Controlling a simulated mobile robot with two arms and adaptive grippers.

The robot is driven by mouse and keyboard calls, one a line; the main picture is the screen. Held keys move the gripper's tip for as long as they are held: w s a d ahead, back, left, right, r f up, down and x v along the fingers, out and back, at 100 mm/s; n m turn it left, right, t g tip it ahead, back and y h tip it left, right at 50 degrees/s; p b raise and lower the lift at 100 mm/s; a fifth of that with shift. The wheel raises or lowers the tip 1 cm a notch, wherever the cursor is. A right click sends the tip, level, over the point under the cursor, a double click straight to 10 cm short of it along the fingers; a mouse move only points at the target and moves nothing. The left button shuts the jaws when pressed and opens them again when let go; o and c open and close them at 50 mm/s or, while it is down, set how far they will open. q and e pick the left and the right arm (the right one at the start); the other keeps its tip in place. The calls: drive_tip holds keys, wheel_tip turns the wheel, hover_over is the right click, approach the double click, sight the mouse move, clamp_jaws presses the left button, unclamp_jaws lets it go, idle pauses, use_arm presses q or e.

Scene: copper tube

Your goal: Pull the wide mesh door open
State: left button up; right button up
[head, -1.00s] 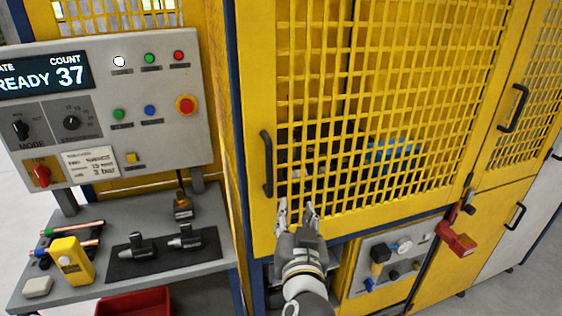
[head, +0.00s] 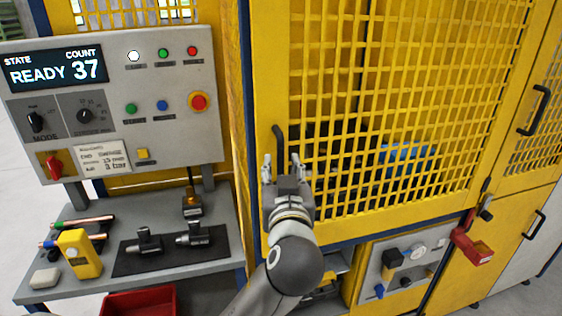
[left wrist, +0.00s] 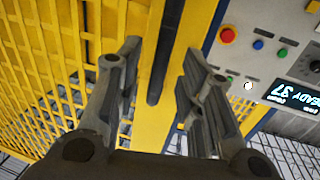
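The wide yellow mesh door (head: 400,120) fills the middle of the head view and looks shut. Its black vertical bar handle (head: 279,150) is at the door's left edge. My left gripper (head: 282,168) is open at the lower part of the handle, its two fingers on either side of it in the picture. In the left wrist view the handle (left wrist: 166,55) runs between the two spread fingers (left wrist: 160,85); I cannot tell whether either touches it. The handle's lower end is partly hidden by the gripper in the head view. My right gripper is not in view.
A control panel (head: 75,135) with buttons stands left of the door, above a grey bench (head: 215,255) holding fittings and a yellow device (head: 78,253). A red bin (head: 138,303) is below. A red lock-like part (head: 470,247) and a narrower door handle (head: 534,110) are at right.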

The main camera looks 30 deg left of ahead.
sight(281, 164)
use_arm(q)
drive_tip(key=x, duration=0.2)
drive_tip(key=shift+w+a+r+p, duration=0.1)
drive_tip(key=shift+w+a+p, duration=0.05)
drive_tip(key=shift+a+p, duration=0.15)
drive_tip(key=shift+w+a, duration=0.2)
drive_tip(key=shift+w, duration=0.25)
clamp_jaws()
